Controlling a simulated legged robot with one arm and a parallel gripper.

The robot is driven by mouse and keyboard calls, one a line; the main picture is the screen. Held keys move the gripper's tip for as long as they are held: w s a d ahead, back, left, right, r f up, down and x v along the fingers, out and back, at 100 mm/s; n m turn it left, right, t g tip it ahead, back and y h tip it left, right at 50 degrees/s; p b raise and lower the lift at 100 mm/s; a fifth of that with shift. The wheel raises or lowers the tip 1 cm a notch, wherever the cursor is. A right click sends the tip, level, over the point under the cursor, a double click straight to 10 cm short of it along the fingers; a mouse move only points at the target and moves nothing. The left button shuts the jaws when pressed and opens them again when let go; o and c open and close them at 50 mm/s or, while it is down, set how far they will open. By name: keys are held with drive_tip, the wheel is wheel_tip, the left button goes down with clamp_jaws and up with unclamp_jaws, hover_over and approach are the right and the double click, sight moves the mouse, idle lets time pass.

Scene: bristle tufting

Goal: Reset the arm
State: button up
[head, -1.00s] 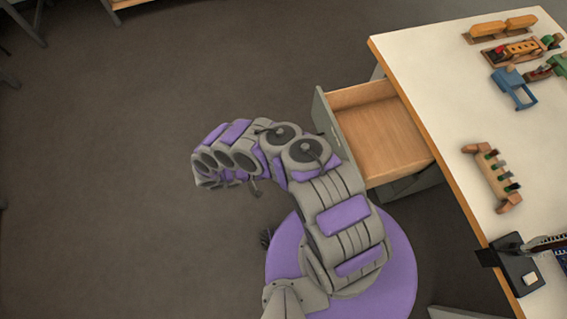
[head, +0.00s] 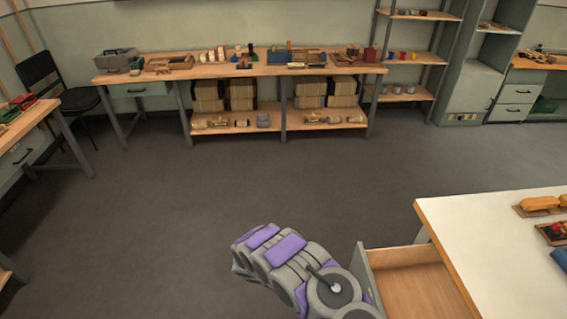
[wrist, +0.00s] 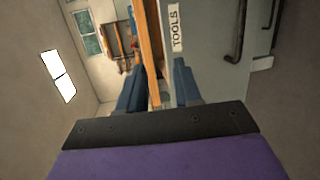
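My arm (head: 300,268), grey with purple panels, is bent at the bottom of the head view, beside the open drawer. Its gripper end is out of sight there. In the wrist view the two blue fingers of my gripper (wrist: 160,66) stand apart with a gap between them. I see nothing clearly held. Beyond the fingers is a grey panel with a label reading "TOOLS" (wrist: 177,28).
An open wooden drawer (head: 412,285) juts from the white-topped bench (head: 480,235) at right. Dark handles (wrist: 238,30) show in the wrist view. A long workbench (head: 345,68) and shelves (head: 408,50) line the back. The floor (head: 190,195) between is clear.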

drive_tip(key=s+d+r+m+g+y, duration=0.1)
drive_tip(key=s+d+r+g+y, duration=0.15)
drive_tip(key=r, duration=0.65)
drive_tip(key=s+d+r+m+g+y, duration=0.1)
drive_tip(key=s+d+r+y, duration=0.15)
drive_tip(key=r, duration=0.65)
drive_tip(key=s+d+r+m+g+y, duration=0.1)
drive_tip(key=s+d+r+y, duration=0.15)
drive_tip(key=r, duration=0.55)
drive_tip(key=s+a+r+n+t+y, duration=0.1)
drive_tip(key=s+a+r+y, duration=0.1)
drive_tip(key=s, duration=0.5)
drive_tip(key=s+a+r+n+t+y, duration=0.1)
drive_tip(key=s+a+r+t+y, duration=0.1)
drive_tip(key=s, duration=0.5)
drive_tip(key=s+a+r+n+t+y, duration=0.1)
drive_tip(key=s+a+r+y, duration=0.3)
drive_tip(key=s, duration=0.3)
drive_tip(key=shift+s+a+r+n+t, duration=0.3)
drive_tip(key=shift+s+a+r+t, duration=0.05)
drive_tip(key=shift+a+r, duration=0.4)
drive_tip(key=shift+d, duration=0.1)
